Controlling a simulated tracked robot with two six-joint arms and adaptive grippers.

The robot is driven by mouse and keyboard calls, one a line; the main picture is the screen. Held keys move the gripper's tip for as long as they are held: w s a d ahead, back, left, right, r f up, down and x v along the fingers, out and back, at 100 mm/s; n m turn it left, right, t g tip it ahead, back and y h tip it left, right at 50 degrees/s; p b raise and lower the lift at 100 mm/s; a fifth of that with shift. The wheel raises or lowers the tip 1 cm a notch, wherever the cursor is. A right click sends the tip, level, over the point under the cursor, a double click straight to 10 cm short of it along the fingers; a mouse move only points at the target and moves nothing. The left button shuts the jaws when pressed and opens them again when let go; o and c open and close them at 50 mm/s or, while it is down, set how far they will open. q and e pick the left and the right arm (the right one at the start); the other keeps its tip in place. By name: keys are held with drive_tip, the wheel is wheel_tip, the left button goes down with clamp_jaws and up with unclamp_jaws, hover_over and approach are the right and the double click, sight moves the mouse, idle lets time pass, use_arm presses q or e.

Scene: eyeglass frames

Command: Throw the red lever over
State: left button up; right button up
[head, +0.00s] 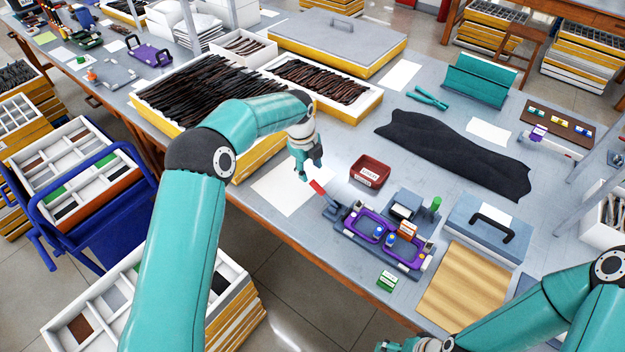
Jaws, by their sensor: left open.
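The red lever (319,188) sticks up and to the left from the left end of a small station with a purple tray (366,228) on the grey workbench. My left gripper (306,171) is just above and to the left of the lever's red handle, pointing down. It is open, and I see nothing between its fingers. From this angle I cannot tell whether a finger touches the handle. My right gripper (415,345) is at the bottom edge, partly cut off, and its fingers cannot be made out.
A dark red bin (370,171) stands just behind the lever. A tan mat (465,287) and a blue-grey case (487,228) lie to the right. A black cloth (455,150) and trays of dark frames (215,92) are behind. White paper (285,190) lies under the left gripper.

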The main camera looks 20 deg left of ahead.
sight(312, 180)
use_arm(q)
drive_tip(key=f, duration=0.2)
drive_tip(key=f+p, duration=0.1)
drive_tip(key=f, duration=0.2)
drive_tip(key=w+f, duration=0.1)
drive_tip(key=f, duration=0.1)
drive_tip(key=shift+d+f+p, duration=0.2)
drive_tip(key=shift+f+p, duration=0.15)
clamp_jaws()
